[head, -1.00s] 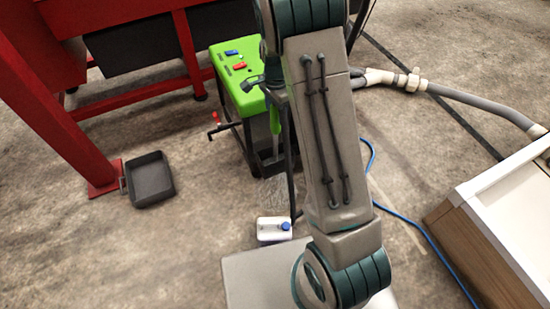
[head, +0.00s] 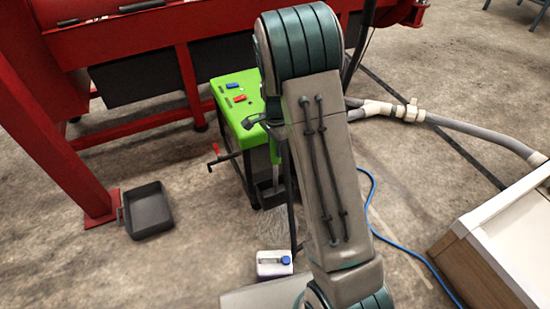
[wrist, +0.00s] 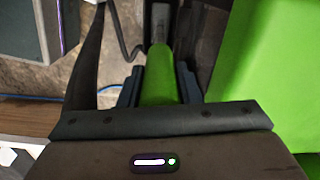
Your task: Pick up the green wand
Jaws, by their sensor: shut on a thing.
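The green wand (wrist: 158,75) runs lengthwise between my gripper's two dark fingers in the wrist view. My gripper (wrist: 160,88) is shut on it. The wand's far end passes into a grey part at the top of that view. In the head view a short green piece of the wand (head: 275,151) shows beside the green-topped machine (head: 238,93), above a dark holder on the machine's side. My arm hides my gripper there. I cannot tell whether the wand is still in the holder.
A dark tray (head: 148,210) lies by the red frame (head: 60,140). A grey hose (head: 480,128) and a blue hose (head: 410,252) run right, near a white-topped wooden box (head: 515,235).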

